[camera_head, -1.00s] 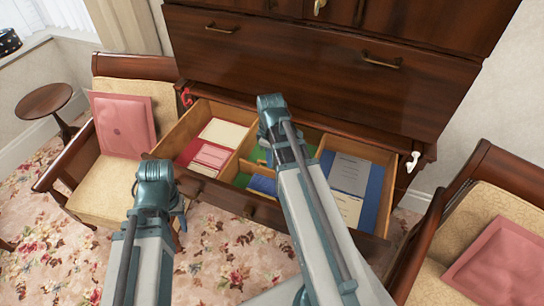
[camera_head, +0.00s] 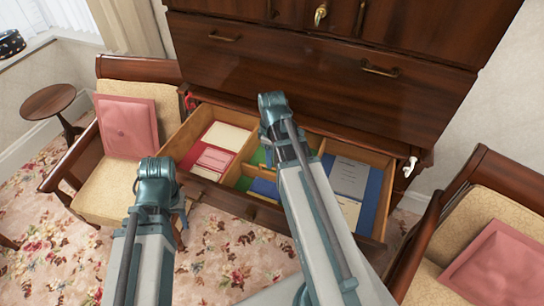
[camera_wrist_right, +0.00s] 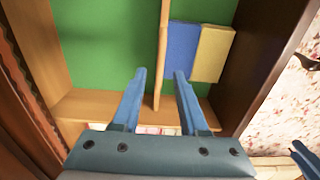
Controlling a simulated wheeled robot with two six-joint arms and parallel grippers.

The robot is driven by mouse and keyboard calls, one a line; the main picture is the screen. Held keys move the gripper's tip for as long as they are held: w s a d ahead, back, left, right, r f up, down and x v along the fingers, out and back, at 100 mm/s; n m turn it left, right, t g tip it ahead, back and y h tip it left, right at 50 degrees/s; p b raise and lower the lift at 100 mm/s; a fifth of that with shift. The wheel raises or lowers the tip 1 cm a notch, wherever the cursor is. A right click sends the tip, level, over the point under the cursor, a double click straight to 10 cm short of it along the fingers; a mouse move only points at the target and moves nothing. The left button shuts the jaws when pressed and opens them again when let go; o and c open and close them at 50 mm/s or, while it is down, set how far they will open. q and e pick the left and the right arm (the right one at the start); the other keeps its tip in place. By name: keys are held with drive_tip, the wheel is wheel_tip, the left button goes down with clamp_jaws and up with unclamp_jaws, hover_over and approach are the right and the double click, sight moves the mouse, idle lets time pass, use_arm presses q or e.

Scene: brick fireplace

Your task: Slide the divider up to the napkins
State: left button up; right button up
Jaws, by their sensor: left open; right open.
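A thin wooden divider (camera_wrist_right: 161,50) stands on the green floor (camera_wrist_right: 105,40) of the drawer's middle compartment; part of it also shows in the head view (camera_head: 258,176). My right gripper (camera_wrist_right: 160,78) is open, with one finger on each side of the divider and gaps beside it. A blue stack (camera_wrist_right: 183,46) and a yellow stack (camera_wrist_right: 213,52), apparently the napkins, lie right of the divider there, the blue one close beside it. The blue stack shows in the head view (camera_head: 264,188). My left gripper (camera_head: 181,212) is open and empty outside the drawer's front.
The open drawer (camera_head: 222,191) has a left compartment with red and cream papers (camera_head: 215,150) and a right one with blue and grey papers (camera_head: 350,178). Chairs stand left (camera_head: 105,190) and right (camera_head: 470,200). Floral carpet (camera_head: 60,250) is clear at front left.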

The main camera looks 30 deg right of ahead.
use_arm(q)
wheel_tip(320, 180, up, 10)
drive_tip(key=p, duration=0.9)
drive_tip(key=shift+r, duration=0.2)
use_arm(e)
wheel_tip(320, 180, up, 10)
drive_tip(key=shift+r, duration=0.2)
use_arm(q)
wheel_tip(320, 180, down, 8)
drive_tip(key=b, duration=0.8)
use_arm(e)
drive_tip(key=s+a+f+m, duration=0.2)
drive_tip(key=s+a+f, duration=0.2)
drive_tip(key=a, duration=0.7)
drive_tip(key=s+a+f+m+h, duration=0.1)
drive_tip(key=s+a+f, duration=0.3)
drive_tip(key=a, duration=0.7)
drive_tip(key=shift+s+m, duration=0.7)
use_arm(q)
drive_tip(key=shift+f, duration=0.1)
